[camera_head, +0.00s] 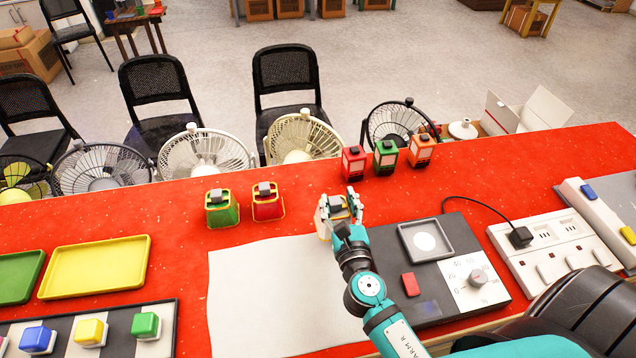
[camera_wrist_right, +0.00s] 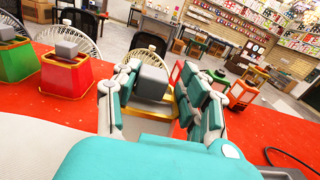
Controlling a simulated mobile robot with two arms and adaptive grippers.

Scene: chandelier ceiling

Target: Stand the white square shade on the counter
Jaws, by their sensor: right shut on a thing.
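The white square shade (camera_wrist_right: 147,124) shows between the fingers of my right gripper (camera_wrist_right: 150,95) in the wrist view, with a grey block on top and a yellow rim. In the head view my right gripper (camera_head: 340,206) is shut on it over the red counter (camera_head: 290,222), at the far edge of the white sheet (camera_head: 262,290). The fingers hide most of the shade there. I cannot tell whether its base touches the counter. A green shade (camera_head: 222,212) and a red shade (camera_head: 267,205) of like shape stand to its left. My left gripper is not in view.
Red, green and orange lanterns (camera_head: 387,158) stand behind to the right. A scale-like panel with a dial (camera_head: 477,278) and a power strip (camera_head: 560,245) lie right. Yellow (camera_head: 95,266) and green trays lie left. Several fans (camera_head: 205,152) line the far edge.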

